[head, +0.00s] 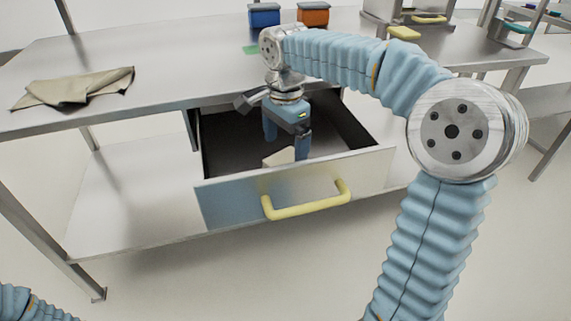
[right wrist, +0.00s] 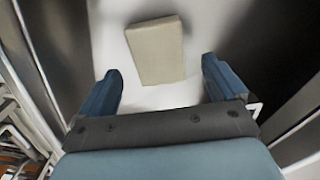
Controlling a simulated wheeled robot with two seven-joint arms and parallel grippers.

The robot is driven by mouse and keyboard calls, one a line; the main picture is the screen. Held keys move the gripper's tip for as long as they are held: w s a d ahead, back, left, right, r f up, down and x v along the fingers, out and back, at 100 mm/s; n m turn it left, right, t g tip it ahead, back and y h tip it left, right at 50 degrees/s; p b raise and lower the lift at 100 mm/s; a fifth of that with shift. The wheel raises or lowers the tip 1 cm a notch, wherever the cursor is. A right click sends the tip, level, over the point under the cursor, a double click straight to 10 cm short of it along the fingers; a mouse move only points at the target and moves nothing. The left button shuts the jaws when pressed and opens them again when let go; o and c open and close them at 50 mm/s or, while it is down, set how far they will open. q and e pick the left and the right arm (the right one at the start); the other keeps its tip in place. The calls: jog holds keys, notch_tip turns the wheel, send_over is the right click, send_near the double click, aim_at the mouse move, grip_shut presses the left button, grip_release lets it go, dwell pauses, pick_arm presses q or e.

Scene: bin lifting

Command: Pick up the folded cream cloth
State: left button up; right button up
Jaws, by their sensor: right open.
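The folded cream cloth (head: 279,157) lies inside the open drawer (head: 222,203), near its front wall. In the right wrist view the cloth (right wrist: 156,50) shows as a flat, pale rectangle on the drawer floor, slightly tilted. My right gripper (head: 287,150) reaches down into the drawer with its fingers open, close to the cloth. In the right wrist view the open fingertips (right wrist: 162,78) stand on either side, with the cloth beyond them and apart from them. Part of the cloth is hidden by a finger in the head view. My left gripper is out of view.
The drawer has a yellow handle (head: 306,202) and hangs under a metal table (head: 190,77). A crumpled tan cloth (head: 72,88) lies on the tabletop at left. Blue (head: 264,15) and orange (head: 313,13) bins stand at the back. The drawer walls are near my right gripper.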

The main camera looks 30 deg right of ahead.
aim_at(286, 160)
notch_tip(286, 160, down, 4)
jog(key=shift+s+r, duration=0.1)
jog(key=shift+c, duration=0.2)
